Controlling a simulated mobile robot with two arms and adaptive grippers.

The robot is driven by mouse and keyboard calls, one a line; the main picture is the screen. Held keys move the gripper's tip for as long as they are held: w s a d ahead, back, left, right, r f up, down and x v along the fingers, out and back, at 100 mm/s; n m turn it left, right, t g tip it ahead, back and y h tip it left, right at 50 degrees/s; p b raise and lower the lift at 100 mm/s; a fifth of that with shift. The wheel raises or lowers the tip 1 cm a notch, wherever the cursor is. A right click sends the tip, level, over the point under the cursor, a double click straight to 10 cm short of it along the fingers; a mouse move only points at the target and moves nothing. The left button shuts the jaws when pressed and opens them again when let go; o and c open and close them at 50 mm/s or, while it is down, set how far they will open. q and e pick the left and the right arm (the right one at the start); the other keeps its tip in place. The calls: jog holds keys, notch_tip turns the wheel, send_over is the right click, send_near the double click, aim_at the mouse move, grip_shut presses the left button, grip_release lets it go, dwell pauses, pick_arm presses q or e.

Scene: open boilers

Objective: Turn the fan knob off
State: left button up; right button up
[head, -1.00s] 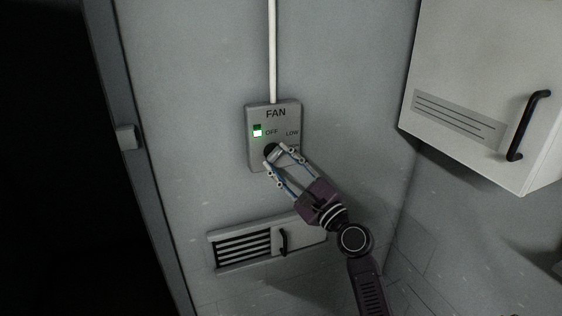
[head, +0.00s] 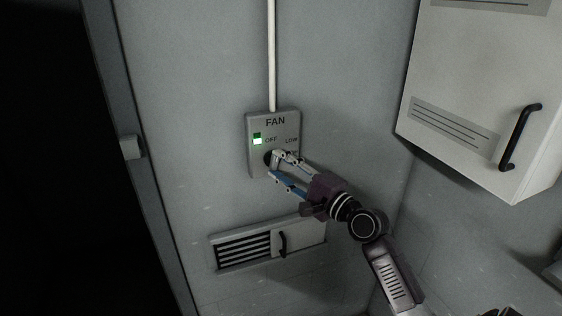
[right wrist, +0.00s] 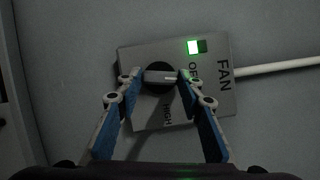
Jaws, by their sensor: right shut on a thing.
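A grey fan panel (head: 258,165) is on the wall in the head view, marked FAN, OFF and LOW. The round black knob (right wrist: 158,89) with a grey grip bar shows in the right wrist view, where the panel (right wrist: 140,114) appears turned sideways, with HIGH also readable. My right gripper (head: 273,165) has its blue fingers on either side of the knob's bar and is shut on it. The bar's pale line points toward the FAN end of the panel, near OFF. The green lamp (head: 257,139) is lit in its lower half. My left gripper is out of view.
A vent with a slider and black handle (head: 282,243) is below the panel. A white cabinet (head: 455,140) with a black handle juts out at the right. A white conduit (head: 271,55) runs up from the panel. A dark opening lies at the left.

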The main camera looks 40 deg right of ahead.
jog(key=shift+r+n+g+p, duration=0.1)
jog(key=shift+n+g+p, duration=0.4)
jog(key=shift+n+p, duration=0.55)
jog(key=shift+n, duration=0.25)
jog(key=o, duration=1.2)
jog(key=shift+c, duration=0.2)
jog(key=s+d, duration=0.2)
jog(key=s, duration=1)
